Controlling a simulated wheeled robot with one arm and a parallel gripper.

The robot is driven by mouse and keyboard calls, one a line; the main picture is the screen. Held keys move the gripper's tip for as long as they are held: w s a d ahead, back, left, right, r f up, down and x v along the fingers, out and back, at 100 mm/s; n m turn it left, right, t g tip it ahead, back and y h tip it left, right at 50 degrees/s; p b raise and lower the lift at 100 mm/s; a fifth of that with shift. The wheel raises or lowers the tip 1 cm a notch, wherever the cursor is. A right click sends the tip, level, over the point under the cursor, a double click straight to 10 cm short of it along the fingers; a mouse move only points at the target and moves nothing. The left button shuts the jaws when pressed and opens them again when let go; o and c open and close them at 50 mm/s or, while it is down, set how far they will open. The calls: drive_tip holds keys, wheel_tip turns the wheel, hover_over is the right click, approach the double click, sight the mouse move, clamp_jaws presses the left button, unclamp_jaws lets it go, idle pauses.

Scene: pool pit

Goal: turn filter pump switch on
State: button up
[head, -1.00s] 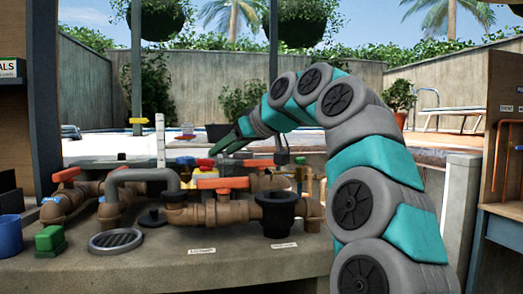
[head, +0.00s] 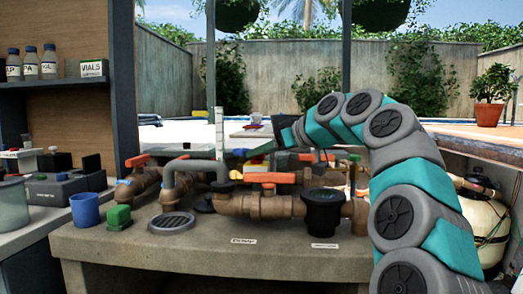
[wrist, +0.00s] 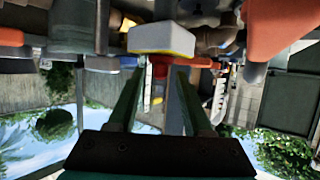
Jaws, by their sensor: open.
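My gripper (head: 262,150) reaches over the back of the pipework in the head view. In the wrist view, its two green fingers (wrist: 160,72) stand apart with a gap between them. A white block with a yellow edge (wrist: 163,40) lies just beyond the fingertips, and a red part (wrist: 159,66) shows in the gap. I cannot tell whether the fingers touch either one. No part is clearly recognisable as the filter pump switch; the arm and pipes hide part of the area behind.
Brown pipes with orange valve handles (head: 270,178) and a black strainer pot (head: 323,212) stand on the concrete ledge (head: 200,245). A blue cup (head: 85,210) and a green block (head: 118,217) are at left. A cream tank (head: 482,228) stands at right.

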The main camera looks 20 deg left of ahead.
drive_tip(key=shift+w+a+f, duration=0.15)
drive_tip(key=shift+a, duration=0.25)
clamp_jaws()
idle(0.4)
